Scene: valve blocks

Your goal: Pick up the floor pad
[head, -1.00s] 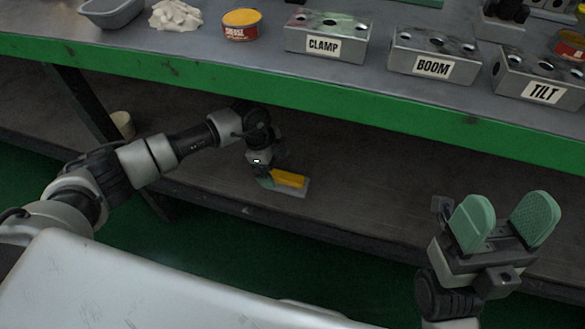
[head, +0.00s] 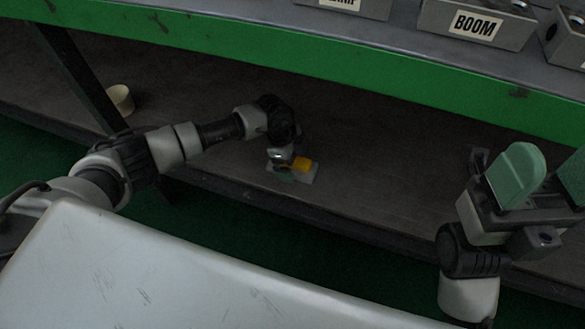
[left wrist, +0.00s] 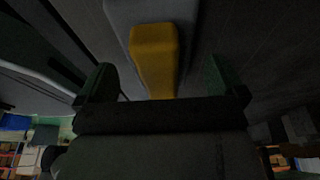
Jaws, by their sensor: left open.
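The floor pad is a flat grey plate (head: 309,176) with a raised yellow part (head: 303,163) on top. It lies on the lower shelf under the bench. My left gripper (head: 286,168) is low over it and partly hides it. In the left wrist view, the yellow part (left wrist: 154,52) reaches in between the two open green fingers (left wrist: 158,80), with a gap on each side; the grey plate (left wrist: 118,14) shows beyond. I cannot tell how far above the plate the fingertips are. My right gripper (head: 547,180) is raised at the right, its green fingers apart and empty, one cut by the picture edge.
The bench's green front edge (head: 300,63) runs above the shelf (head: 390,150). Valve blocks, one labelled BOOM (head: 474,24), stand on the bench top. A cream cup-like object (head: 121,98) is on the shelf at the left, by a dark bench leg (head: 80,75). The shelf right of the pad is clear.

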